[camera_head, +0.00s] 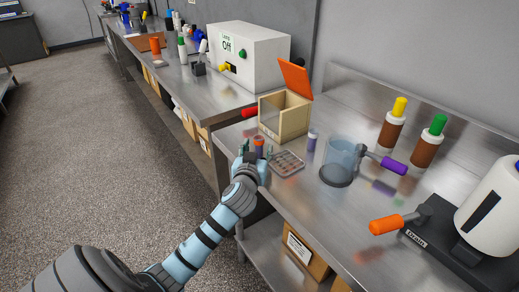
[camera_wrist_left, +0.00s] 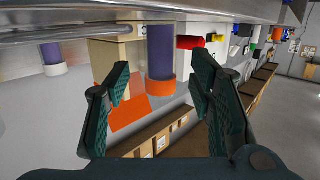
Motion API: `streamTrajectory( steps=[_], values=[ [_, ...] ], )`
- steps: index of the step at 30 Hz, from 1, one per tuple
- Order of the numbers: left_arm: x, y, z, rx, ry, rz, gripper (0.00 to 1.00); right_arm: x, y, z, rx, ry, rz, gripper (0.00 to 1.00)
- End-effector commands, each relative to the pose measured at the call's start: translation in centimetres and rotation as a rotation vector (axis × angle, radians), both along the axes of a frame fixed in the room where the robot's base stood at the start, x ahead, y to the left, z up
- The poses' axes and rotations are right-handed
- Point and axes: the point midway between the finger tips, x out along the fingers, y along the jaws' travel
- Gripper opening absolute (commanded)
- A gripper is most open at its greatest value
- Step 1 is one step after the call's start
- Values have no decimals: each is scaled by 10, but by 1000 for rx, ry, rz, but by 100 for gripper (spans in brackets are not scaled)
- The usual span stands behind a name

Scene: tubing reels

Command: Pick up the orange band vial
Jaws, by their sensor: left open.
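The orange band vial (camera_head: 259,142) stands upright on the steel bench, near the front edge. In the left wrist view, which is upside down, it shows as a purple vial with an orange band (camera_wrist_left: 160,86). My left gripper (camera_head: 256,153) is open, with one finger to each side of the vial in the wrist view; I see no contact. Its fingers partly hide the vial's lower part in the head view. My right gripper is out of view.
A sample tray (camera_head: 288,162) lies just right of the left gripper. Behind it stands a wooden box (camera_head: 284,116) with an orange lid raised. A clear beaker (camera_head: 340,160) with a purple handle stands to the right, near two brown bottles (camera_head: 391,128) and a drain device (camera_head: 440,232).

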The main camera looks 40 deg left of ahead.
Motion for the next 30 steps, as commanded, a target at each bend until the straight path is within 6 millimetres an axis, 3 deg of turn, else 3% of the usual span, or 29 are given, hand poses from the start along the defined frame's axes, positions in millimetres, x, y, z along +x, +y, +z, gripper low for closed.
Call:
streamTrajectory(
  steps=[4, 11, 21, 27, 30],
  values=[
    [23, 14, -5, -1, 0, 0, 49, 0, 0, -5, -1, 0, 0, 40],
    [27, 16, -5, -1, 1, -1, 49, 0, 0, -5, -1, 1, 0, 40],
    [27, 15, -5, -1, 1, -1, 0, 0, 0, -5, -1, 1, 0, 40],
    [27, 15, -5, -1, 1, -1, 0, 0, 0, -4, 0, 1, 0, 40],
    [27, 15, 7, 1, -2, -1, 0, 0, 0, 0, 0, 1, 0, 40]
  ],
)
